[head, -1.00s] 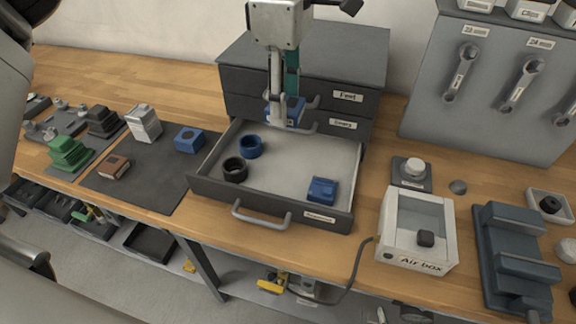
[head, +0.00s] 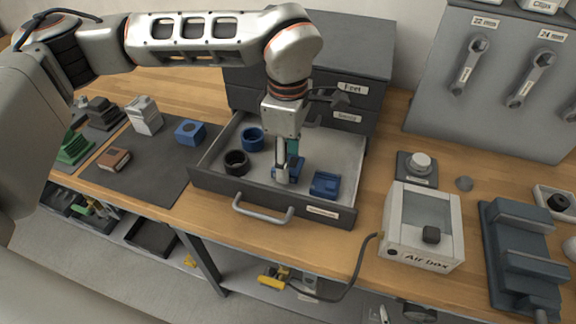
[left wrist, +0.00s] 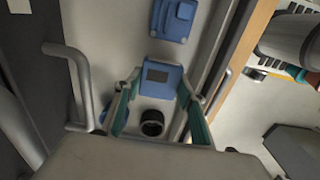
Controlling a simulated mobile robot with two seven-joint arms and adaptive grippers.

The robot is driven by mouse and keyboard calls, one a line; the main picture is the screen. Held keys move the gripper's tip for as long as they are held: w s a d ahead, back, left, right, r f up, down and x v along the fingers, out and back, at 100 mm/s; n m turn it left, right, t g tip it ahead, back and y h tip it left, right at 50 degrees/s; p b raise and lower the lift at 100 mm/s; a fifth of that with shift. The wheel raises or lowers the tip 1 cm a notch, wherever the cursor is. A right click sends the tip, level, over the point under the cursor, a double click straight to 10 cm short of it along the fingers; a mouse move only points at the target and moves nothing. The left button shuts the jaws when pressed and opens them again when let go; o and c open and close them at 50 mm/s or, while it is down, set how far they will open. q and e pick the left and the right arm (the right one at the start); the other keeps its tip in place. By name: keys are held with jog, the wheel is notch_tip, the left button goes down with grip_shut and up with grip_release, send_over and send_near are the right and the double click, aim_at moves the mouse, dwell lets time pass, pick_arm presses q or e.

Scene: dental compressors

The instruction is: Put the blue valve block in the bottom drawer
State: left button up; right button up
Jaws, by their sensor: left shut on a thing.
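My left gripper (head: 287,166) is shut on a blue block (head: 296,170), over the open bottom drawer (head: 231,193). In the left wrist view, the held block (left wrist: 165,79) shows a dark rectangular face between the teal fingers of the gripper (left wrist: 163,95). Whether it touches the drawer floor I cannot tell. A second blue block (head: 325,184) lies in the drawer to its right; it also shows in the left wrist view (left wrist: 174,19). My right gripper is not in view.
The drawer also holds a black ring (head: 236,162) and a blue ring (head: 252,139). Another blue block (head: 190,132) and a brown block (head: 114,159) lie on a dark mat (head: 150,180). A white air box (head: 422,252) stands right of the drawer.

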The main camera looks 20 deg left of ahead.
pick_arm(q)
jog(key=shift+f, duration=1.1)
jog(key=shift+f, duration=0.15)
jog(key=o, duration=1.2)
jog(key=shift+o, duration=0.2)
notch_tip(320, 180, up, 12)
